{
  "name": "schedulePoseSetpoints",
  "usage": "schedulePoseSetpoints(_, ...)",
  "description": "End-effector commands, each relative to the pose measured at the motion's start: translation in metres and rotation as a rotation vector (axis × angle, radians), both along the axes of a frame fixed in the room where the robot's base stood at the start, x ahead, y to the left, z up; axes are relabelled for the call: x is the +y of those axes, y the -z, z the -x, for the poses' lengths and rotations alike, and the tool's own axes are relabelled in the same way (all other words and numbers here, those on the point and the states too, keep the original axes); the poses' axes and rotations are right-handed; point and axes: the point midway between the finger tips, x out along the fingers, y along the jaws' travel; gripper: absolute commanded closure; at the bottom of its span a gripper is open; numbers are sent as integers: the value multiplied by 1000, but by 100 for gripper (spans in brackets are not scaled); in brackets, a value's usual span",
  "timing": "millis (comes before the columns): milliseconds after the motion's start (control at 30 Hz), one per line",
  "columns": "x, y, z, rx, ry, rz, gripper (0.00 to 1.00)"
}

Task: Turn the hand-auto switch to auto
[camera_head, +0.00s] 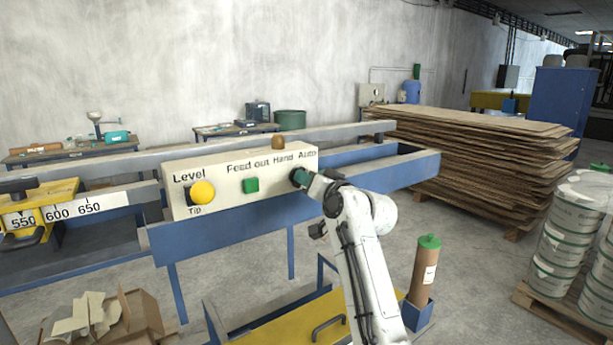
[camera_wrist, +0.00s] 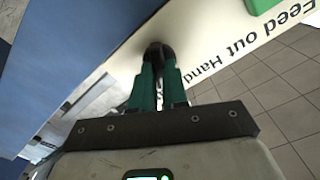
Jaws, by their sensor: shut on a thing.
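The hand-auto switch (camera_wrist: 158,50) is a dark knob on the front of the cream control box (camera_head: 222,190), under the words "Hand" and "Auto". In the head view my gripper (camera_head: 301,177) covers most of it at the right end of the box. In the wrist view my gripper (camera_wrist: 158,72) has its two green fingers closed on the knob from either side. The fingertips reach close to the box face. The direction in which the knob points cannot be told, as the fingers hide most of it.
A yellow knob (camera_head: 202,193) and a green button (camera_head: 251,185) sit left of the switch on the same box. The box is mounted on a blue frame (camera_head: 225,231). A tall brown tube with a green cap (camera_head: 424,270) stands right of my arm. Stacked boards (camera_head: 470,160) stand behind.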

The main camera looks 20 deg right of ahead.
Motion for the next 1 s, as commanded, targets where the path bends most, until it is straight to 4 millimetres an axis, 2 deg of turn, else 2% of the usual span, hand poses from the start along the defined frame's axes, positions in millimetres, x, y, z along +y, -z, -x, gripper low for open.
schedulePoseSetpoints(300,0,0,0,34,0,-99,100)
schedulePoseSetpoints(800,-1,1,0,38,1,-117,100)
schedulePoseSetpoints(833,-1,1,0,38,1,-117,84)
schedulePoseSetpoints(1000,-1,1,0,37,0,-115,68)
